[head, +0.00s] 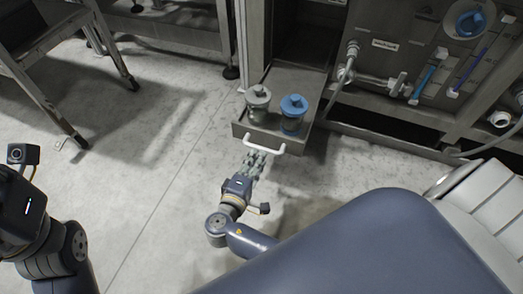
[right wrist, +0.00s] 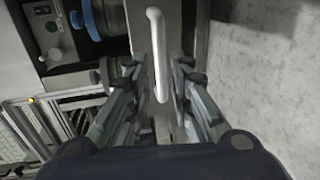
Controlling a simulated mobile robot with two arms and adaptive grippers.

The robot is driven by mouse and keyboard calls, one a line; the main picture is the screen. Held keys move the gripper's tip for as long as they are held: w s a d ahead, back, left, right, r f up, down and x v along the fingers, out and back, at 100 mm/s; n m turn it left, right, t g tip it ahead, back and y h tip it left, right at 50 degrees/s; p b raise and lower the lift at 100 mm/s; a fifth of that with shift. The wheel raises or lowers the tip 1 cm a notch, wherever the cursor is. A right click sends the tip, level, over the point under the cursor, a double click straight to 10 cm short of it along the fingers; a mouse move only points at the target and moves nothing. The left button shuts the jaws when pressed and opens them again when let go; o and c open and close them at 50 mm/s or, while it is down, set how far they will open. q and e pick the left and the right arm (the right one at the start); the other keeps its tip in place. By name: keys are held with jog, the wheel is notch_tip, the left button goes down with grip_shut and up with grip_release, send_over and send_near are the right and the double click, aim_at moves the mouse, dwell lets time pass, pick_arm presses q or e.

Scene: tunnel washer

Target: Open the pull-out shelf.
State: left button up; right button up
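The pull-out shelf (head: 310,82) is a grey metal tray that stands out from the dark opening of the machine. Its white bar handle (head: 263,146) is on the front face; it also shows in the right wrist view (right wrist: 157,52). My right gripper (head: 256,158) is at the handle. In the right wrist view its two fingers (right wrist: 156,75) are apart, one on each side of the handle, with gaps visible. My left arm is at the lower left of the head view; its fingers are out of the picture.
A grey-lidded jar (head: 258,104) and a blue-lidded jar (head: 293,113) stand on the shelf. The machine panel (head: 400,50) with pipes and blue tubes is to the right. A metal table (head: 50,45) stands at the upper left. The floor (head: 150,150) in front is clear.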

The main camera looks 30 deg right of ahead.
jog(key=shift+v, duration=2.7)
jog(key=shift+w, duration=0.1)
